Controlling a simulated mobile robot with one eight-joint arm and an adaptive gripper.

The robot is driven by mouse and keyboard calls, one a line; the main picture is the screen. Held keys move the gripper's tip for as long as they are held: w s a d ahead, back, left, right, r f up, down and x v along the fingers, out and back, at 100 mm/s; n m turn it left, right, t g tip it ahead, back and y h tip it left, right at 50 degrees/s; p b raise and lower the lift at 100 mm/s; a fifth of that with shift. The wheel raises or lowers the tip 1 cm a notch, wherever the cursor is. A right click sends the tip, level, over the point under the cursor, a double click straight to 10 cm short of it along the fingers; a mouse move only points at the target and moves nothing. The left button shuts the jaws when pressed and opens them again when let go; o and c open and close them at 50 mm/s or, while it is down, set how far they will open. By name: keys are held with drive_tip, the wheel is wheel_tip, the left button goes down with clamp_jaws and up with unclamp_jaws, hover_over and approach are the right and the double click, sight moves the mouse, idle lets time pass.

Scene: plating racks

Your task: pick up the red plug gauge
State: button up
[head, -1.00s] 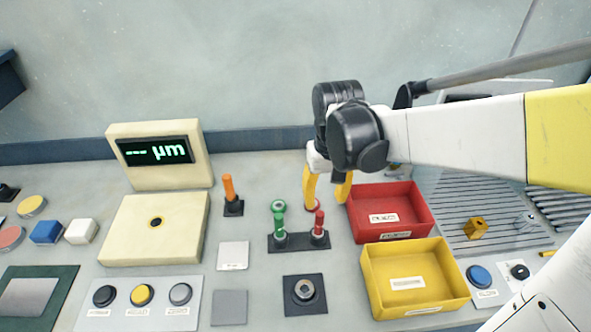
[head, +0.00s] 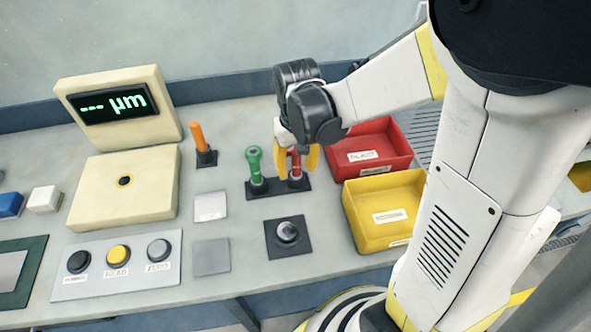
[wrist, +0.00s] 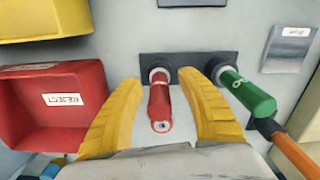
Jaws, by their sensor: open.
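The red plug gauge (wrist: 160,102) stands upright in the dark two-place holder (wrist: 188,60). In the head view the red gauge (head: 295,167) is partly hidden behind my gripper. My gripper (head: 297,158) is pointed down over it, with its yellow fingers open on either side. In the wrist view my open gripper (wrist: 163,115) has one finger left and one right of the red gauge, with gaps showing between. The green plug gauge (head: 255,168) stands in the same holder, just outside a finger.
An orange-handled tool (head: 199,143) stands behind left of the holder. The red reject bin (head: 387,165) and a yellow bin (head: 375,243) stand to the right. A dark square fixture (head: 272,248) lies in front. Small grey plates (head: 211,257) lie left of it.

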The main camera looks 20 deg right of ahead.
clamp_jaws()
drive_tip(key=shift+r, duration=0.1)
